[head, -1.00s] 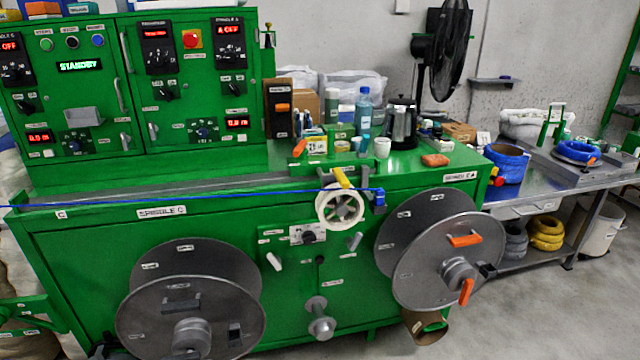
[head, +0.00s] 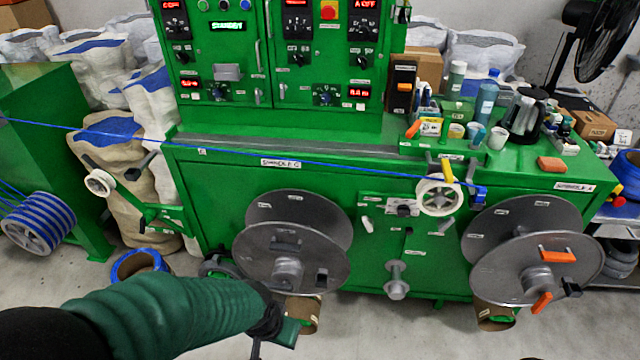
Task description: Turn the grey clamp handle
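Several grey handles are in the head view, and their labels are too small to read, so I cannot tell for certain which is the clamp handle. A grey handle (head: 286,243) sits on the face of the left grey reel (head: 262,268), above its hub. Small pale grey levers (head: 366,223) stick out of the green machine front between the two reels. My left arm comes in from the lower left in a green sleeve. Its dark end, the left gripper (head: 272,325), is below the left reel, apart from it; its fingers are not clear. My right gripper is out of view.
The right reel (head: 520,260) carries orange handles. A blue cable (head: 300,160) runs across the machine to a white pulley (head: 440,197). A blue-wound spool (head: 38,222) and sacks (head: 130,200) stand at left. Grey floor in front is mostly clear.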

